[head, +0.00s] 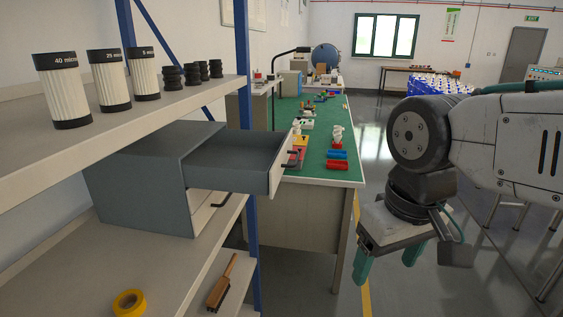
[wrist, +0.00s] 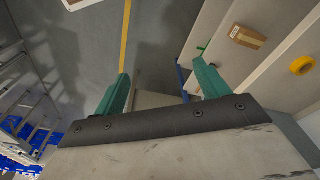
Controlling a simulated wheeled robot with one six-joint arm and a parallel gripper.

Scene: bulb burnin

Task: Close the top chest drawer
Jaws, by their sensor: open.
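A grey chest (head: 140,178) stands on the middle shelf at the left in the head view. Its top drawer (head: 238,160) is pulled far out to the right, with a pale front and a dark handle (head: 292,158). The lower drawer (head: 205,208) appears shut, with its own dark handle. My gripper (head: 388,264) hangs at the right, pointing down, well apart from the drawer front. It is open and empty. In the wrist view the two green fingers (wrist: 161,90) are spread above the floor and shelf edge.
A blue shelf post (head: 243,90) stands behind the drawer. Filter cartridges (head: 107,78) line the upper shelf. Yellow tape (head: 129,303) and a brush (head: 221,284) lie below. A green-topped bench (head: 318,165) stands behind. Open floor lies between drawer and gripper.

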